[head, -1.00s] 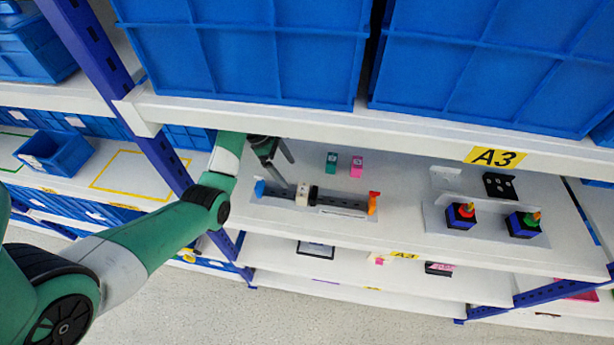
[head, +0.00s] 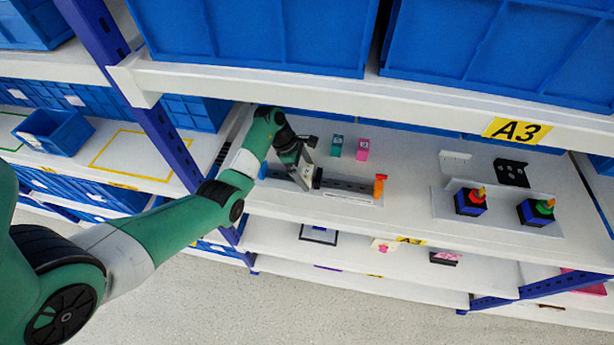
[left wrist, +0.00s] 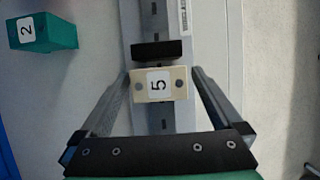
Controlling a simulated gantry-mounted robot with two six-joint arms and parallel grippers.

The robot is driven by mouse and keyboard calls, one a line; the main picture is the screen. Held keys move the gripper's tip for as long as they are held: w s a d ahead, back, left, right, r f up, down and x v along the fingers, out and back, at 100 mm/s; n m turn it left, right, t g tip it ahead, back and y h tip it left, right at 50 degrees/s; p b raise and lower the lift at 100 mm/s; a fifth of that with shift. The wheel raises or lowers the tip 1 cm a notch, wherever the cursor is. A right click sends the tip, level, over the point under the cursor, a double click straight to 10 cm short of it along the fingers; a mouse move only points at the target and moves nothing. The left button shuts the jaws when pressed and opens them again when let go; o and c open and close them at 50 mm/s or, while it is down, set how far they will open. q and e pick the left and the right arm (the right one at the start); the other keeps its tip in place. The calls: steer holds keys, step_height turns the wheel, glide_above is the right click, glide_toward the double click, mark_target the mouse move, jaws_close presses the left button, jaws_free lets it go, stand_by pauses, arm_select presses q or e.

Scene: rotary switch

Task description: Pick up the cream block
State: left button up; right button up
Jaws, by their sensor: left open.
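The cream block (left wrist: 147,98), marked with a 5, sits on the dark slotted rail (left wrist: 160,20) in the left wrist view, touching or very near a black block (left wrist: 157,49). My left gripper (left wrist: 158,76) is open, with one finger on each side of the cream block and small gaps visible. In the head view my left gripper (head: 304,178) is over the left part of the rail and hides the cream block. My right gripper is not in view.
A teal block (head: 336,146) marked 2 and a pink block (head: 362,149) stand behind the rail. An orange piece (head: 379,187) is at the rail's right end. Two rotary switches (head: 470,202) (head: 536,212) stand farther right. A shelf edge (head: 330,90) runs above.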

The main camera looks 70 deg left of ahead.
arm_select(q)
steer(key=shift+f, duration=0.25)
steer(key=shift+c, duration=0.2)
